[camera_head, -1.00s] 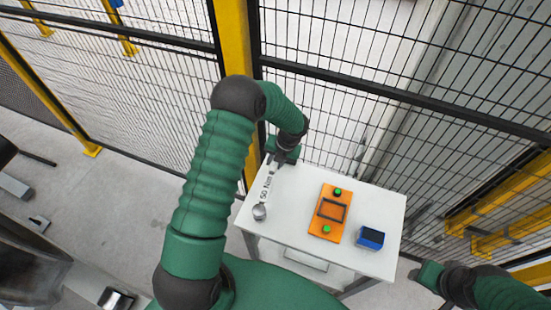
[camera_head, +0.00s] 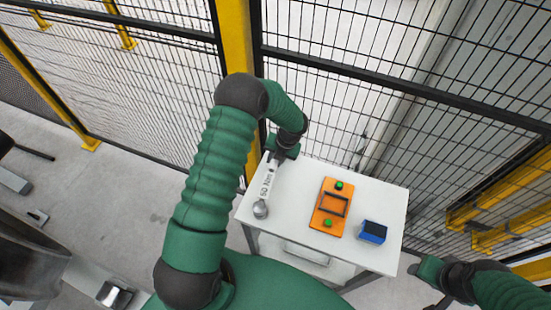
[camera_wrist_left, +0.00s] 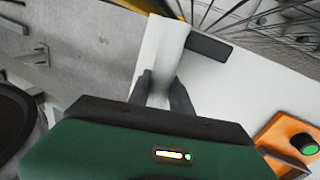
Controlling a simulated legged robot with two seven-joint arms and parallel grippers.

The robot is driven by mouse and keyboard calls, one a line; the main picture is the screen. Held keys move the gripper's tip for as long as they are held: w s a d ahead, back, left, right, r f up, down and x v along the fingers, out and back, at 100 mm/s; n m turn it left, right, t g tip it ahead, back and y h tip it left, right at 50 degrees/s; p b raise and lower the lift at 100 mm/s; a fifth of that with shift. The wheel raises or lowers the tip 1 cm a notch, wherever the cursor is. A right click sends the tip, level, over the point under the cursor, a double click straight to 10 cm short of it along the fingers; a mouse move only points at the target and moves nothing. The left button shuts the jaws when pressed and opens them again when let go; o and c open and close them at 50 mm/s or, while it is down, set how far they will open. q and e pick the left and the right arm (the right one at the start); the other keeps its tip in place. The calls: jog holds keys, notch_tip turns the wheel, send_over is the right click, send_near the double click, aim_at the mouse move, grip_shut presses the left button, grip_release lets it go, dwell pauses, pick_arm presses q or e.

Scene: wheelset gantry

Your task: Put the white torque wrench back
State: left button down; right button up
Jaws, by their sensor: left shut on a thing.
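The white torque wrench (camera_head: 266,186) shows at the left end of the white table (camera_head: 290,232), with "50 Nm" printed on its shaft and a round grey head toward me. My left gripper (camera_head: 279,158) is at the wrench's far end. In the left wrist view, my left gripper (camera_wrist_left: 164,88) has its two dark fingers shut around the pale wrench shaft (camera_wrist_left: 166,50). A dark block-like part (camera_wrist_left: 210,48) lies beside the shaft there. I cannot tell whether the wrench touches the tabletop. My right gripper (camera_head: 428,272) is at the lower right, off the table; its jaw state is unclear.
An orange plate (camera_head: 322,222) with green knobs and a dark frame lies mid-table. A blue box (camera_head: 373,232) sits to its right. A wire-mesh fence with a yellow post (camera_head: 236,40) stands just behind the table. Grey floor (camera_head: 130,180) is open at the left.

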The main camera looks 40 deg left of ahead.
pick_arm(q)
jog(key=c, duration=1.3)
grip_release()
jog(key=shift+o, duration=1.1)
jog(key=shift+d, duration=0.1)
jog(key=s+b+v, duration=0.1)
jog(key=v, duration=1.6)
jog(key=s+d+n+t+h, duration=0.1)
jog(key=s+d+n, duration=0.2)
jog(key=n, duration=0.7)
jog(key=s+d+n+t+h+b, duration=0.1)
jog(key=s+d+n, duration=0.2)
jog(key=s+n, duration=0.4)
jog(key=s+d+f+n+t+h+b, duration=0.1)
jog(key=s+d+n, duration=0.2)
jog(key=n, duration=1.2)
jog(key=s, duration=0.3)
